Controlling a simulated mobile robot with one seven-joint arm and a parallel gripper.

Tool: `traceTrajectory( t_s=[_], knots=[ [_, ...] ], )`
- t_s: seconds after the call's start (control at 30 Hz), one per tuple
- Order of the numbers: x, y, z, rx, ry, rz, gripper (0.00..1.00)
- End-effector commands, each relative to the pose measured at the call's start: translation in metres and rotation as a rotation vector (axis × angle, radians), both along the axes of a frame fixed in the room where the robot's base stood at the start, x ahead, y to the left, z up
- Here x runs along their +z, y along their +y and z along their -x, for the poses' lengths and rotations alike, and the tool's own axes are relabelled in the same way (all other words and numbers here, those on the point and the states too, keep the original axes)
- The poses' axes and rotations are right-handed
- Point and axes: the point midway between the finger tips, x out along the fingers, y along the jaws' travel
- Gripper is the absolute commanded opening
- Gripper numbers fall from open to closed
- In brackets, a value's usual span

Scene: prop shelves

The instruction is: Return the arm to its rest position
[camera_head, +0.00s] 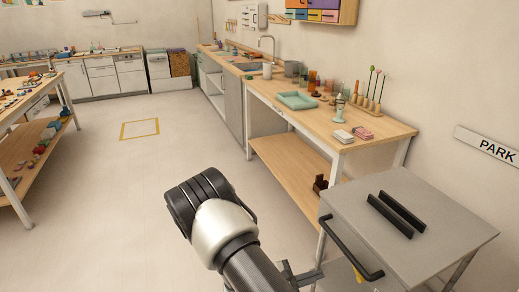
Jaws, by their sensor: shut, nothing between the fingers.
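My arm rises from the bottom edge in the head view, with a black and white joint at its bent top. Beside its lower part a dark grey bracket-like piece shows, which looks like part of my gripper (301,274). It is low in the picture, left of the grey cart, and seems shut with nothing held. Its fingertips are too small and too close to the arm to make out well.
A grey cart (441,204) with a black handle and two black bars stands close at the right. Behind it is a wooden workbench (375,126) with a teal tray (296,101). A shelf table (45,165) is at the left. The floor between is clear, with a yellow marked square (140,121).

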Motion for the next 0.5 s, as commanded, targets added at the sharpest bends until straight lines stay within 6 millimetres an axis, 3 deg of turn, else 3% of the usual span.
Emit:
traceTrajectory(
  t_s=[0.23,0.5],
  knots=[
    [0.084,-0.008,0.010,-0.286,-0.142,-0.176,0.00],
    [0.184,-0.010,0.054,-0.662,-0.317,-0.498,0.00]
  ],
)
